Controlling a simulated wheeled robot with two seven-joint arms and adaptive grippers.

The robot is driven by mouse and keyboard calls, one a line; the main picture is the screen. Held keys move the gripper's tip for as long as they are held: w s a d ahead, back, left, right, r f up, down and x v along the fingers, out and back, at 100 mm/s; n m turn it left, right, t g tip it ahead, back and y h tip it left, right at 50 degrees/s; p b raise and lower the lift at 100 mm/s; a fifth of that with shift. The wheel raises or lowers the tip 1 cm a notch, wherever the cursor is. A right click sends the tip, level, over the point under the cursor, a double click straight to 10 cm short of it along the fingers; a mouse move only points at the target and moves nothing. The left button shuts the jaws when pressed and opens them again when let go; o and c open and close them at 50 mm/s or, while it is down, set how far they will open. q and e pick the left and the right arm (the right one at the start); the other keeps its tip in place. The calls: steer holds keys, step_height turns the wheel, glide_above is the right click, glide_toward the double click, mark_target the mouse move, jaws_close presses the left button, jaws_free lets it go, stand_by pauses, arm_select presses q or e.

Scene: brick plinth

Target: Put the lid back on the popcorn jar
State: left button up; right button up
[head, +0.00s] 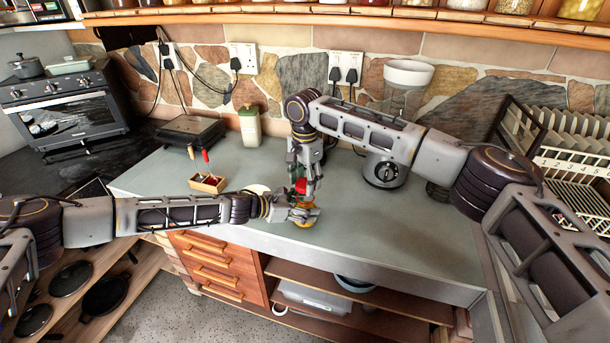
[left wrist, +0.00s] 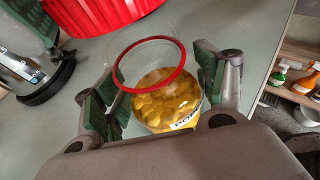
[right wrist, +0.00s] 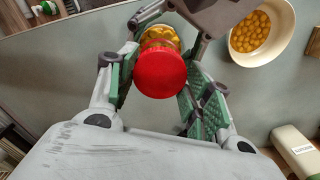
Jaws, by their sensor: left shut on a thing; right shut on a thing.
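The popcorn jar (left wrist: 165,100) is clear, with yellow contents and a red ring near its rim. My left gripper (head: 302,213) is shut around the jar above the counter; its fingers flank the jar in the left wrist view. The red lid (right wrist: 160,74) is between the fingers of my right gripper (head: 303,188), which is shut on it. The ribbed lid (left wrist: 100,12) also shows at the top of the left wrist view, apart from the jar's rim in the picture. In the right wrist view the lid hides most of the jar. The exact gap between them is unclear.
A cream bowl of yellow pieces (right wrist: 233,42) stands beside the grippers. A wooden box (head: 208,184), a green-and-white canister (head: 250,126) and a grinder-like appliance (head: 383,171) are on the counter (head: 400,235). A dish rack (head: 570,160) stands at right. The front right counter is clear.

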steer(key=shift+f, duration=0.25)
steer(key=shift+f, duration=0.15)
stand_by(0.4)
steer(key=shift+f, duration=0.75)
steer(key=shift+f, duration=0.6)
stand_by(0.8)
